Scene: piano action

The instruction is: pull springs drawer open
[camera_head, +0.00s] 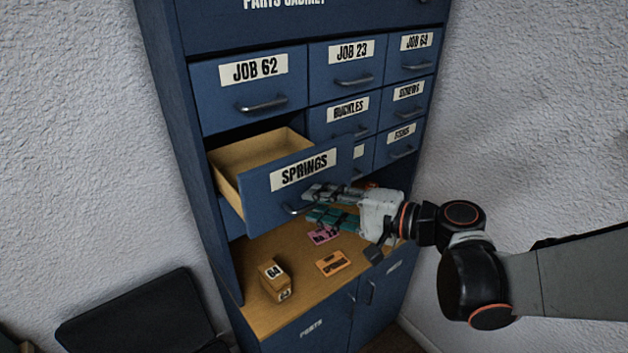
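The springs drawer (262,190) is a blue drawer with a white SPRINGS label, at the left of the parts cabinet. It stands pulled out, and its bare wooden inside (262,150) shows behind the front. Its bar handle (298,208) is on the lower part of the front. My gripper (318,200) reaches in from the right, with a grey finger close to the handle's right end. I cannot tell whether it touches or grips the handle. The finger gap is not clear.
Closed drawers, such as JOB 62 (250,88) and BUCKLES (347,115), surround it. The wooden shelf (300,300) below holds a wooden block (274,280), an orange card (333,263) and a pink card (323,234). A black object (140,315) stands at lower left.

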